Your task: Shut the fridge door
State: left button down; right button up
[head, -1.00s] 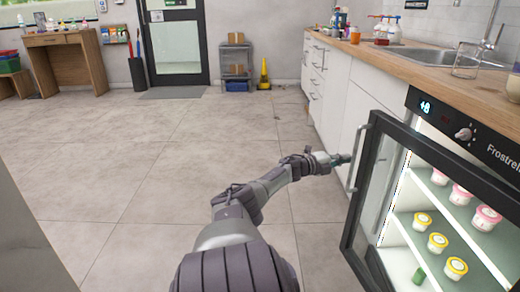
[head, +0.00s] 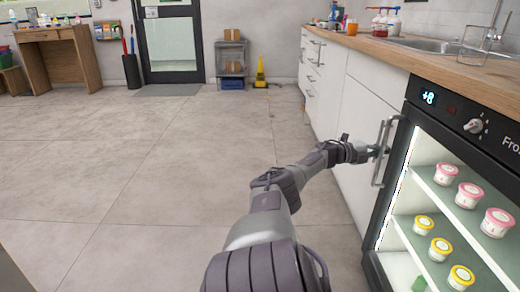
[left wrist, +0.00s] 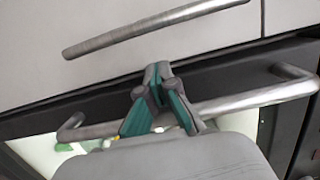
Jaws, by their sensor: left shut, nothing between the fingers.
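The fridge door (head: 374,235) has a black frame, a glass pane and a vertical metal handle (head: 382,155) on its left side. It lies close against the fridge body, under the control panel (head: 450,110); I cannot tell if a small gap is left. My left gripper (head: 374,150) is shut and empty at the handle. In the left wrist view, the teal-padded fingers (left wrist: 158,78) are together and cross the handle bar (left wrist: 245,101); contact is unclear. My right gripper is out of view.
White cabinets (head: 360,110) and a wooden counter (head: 440,60) run along the right. Tubs (head: 468,195) stand on the fridge shelves. The tiled floor (head: 130,180) to the left is clear. A cabinet handle (left wrist: 150,25) shows beyond the fridge handle in the left wrist view.

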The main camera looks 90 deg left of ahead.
pick_arm(q)
jog(key=shift+w+a+r, duration=0.15)
jog(key=shift+a+r, duration=0.05)
jog(key=shift+r, duration=0.25)
jog(key=shift+w, duration=0.25)
jog(key=shift+w+d+f, duration=0.3)
jog(key=shift+w+f, duration=0.15)
jog(key=shift+w, duration=0.2)
